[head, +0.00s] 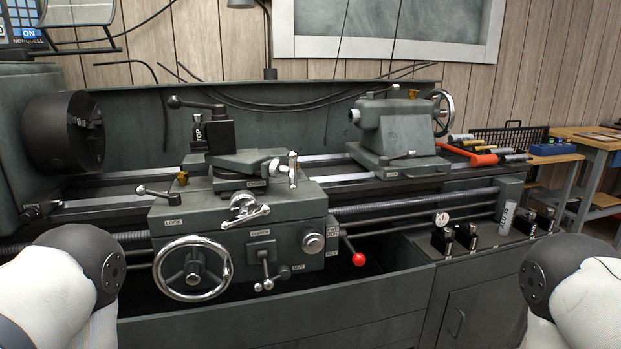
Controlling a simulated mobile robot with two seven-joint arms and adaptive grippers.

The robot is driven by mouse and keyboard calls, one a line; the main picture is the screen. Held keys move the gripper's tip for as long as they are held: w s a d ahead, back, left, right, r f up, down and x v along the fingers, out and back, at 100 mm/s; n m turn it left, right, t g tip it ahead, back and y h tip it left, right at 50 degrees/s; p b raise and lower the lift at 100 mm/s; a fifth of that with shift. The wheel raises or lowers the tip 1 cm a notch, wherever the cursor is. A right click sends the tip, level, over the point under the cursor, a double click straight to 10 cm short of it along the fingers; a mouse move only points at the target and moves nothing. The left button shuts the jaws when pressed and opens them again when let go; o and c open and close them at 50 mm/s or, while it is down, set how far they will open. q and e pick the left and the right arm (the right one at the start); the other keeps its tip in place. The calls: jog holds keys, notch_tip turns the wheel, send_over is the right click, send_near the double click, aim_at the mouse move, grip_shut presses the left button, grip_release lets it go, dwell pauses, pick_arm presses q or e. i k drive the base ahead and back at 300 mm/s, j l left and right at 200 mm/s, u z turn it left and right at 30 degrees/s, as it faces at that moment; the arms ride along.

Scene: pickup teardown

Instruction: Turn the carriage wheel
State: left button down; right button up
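The carriage wheel (155,268) is a chrome handwheel with a dark hub on the front left of the lathe's grey carriage apron (290,238). It shows in full, with nothing touching it. My two white arms with dark joint caps come in at the lower left and lower right corners. The left arm is near the wheel's left side in the picture, with a gap between them. Neither gripper shows; both are outside the picture.
The lathe's dark chuck (68,132) is at the left and its tailstock (392,130) at the right. A red-knobbed lever (358,259) and several small handles stick out from the carriage. Screwdrivers and an orange-handled tool (470,154) lie at the right end.

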aim_at(195, 263)
jog(key=j+u, duration=1.1)
jog(key=u, duration=0.15)
jog(key=i+j+u, duration=0.1)
jog(key=j+u, duration=0.3)
jog(key=i+j+u, duration=0.15)
jog(key=u, duration=0.25)
